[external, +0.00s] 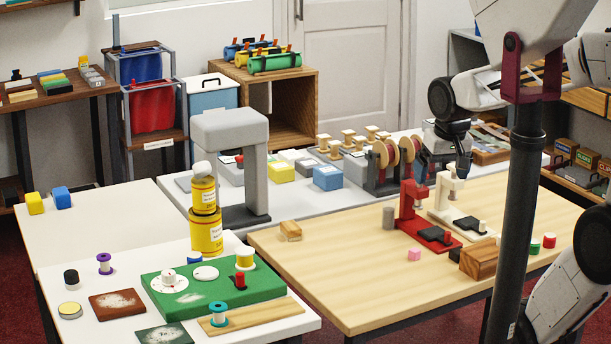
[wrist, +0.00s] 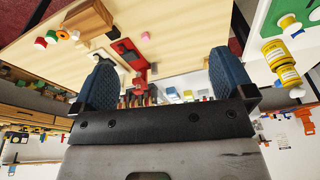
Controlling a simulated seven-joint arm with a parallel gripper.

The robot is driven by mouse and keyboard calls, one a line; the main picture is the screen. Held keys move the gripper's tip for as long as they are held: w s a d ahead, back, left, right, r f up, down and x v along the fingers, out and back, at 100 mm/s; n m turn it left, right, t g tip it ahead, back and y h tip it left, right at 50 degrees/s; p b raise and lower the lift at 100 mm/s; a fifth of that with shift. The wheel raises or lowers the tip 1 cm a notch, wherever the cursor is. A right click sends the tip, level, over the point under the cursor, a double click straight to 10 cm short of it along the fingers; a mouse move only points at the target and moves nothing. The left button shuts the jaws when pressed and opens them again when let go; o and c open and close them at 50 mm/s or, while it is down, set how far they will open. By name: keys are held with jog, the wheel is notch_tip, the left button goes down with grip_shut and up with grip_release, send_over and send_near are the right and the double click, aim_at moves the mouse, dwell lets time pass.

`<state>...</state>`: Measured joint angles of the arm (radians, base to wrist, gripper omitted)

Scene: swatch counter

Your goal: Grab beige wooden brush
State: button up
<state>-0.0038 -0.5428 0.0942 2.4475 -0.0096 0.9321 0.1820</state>
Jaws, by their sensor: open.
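A small beige wooden block-like piece (external: 290,231), which looks like the brush, lies on the left part of the light wood table in the external view. Its bristles are too small to make out. I cannot pick it out in the wrist view. My gripper (external: 445,165) hangs above the far right part of that table, behind the red and cream presses, well to the right of the piece. In the wrist view my gripper (wrist: 163,62) has its two blue-grey fingers wide apart, with nothing between them.
A red press (external: 412,205), a cream press (external: 447,195), a grey cylinder (external: 389,217), a pink cube (external: 414,254) and a brown wooden block (external: 478,260) stand on the wood table. Stacked yellow cans (external: 206,232) stand left of it. The table's front middle is clear.

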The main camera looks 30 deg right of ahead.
jog(key=w+a+m, duration=0.2)
jog(key=w+m, duration=0.3)
jog(key=w, duration=1)
jog(key=m+g, duration=0.2)
jog(key=m, duration=1)
send_over(291, 225)
notch_tip(291, 225, down, 24)
jog(key=shift+r, duration=0.2)
jog(key=shift+w+a+f, duration=0.15)
jog(key=shift+w+f, duration=0.15)
jog(key=shift+f, duration=1.3)
jog(key=shift+s+f, duration=0.2)
jog(key=shift+f, duration=2.4)
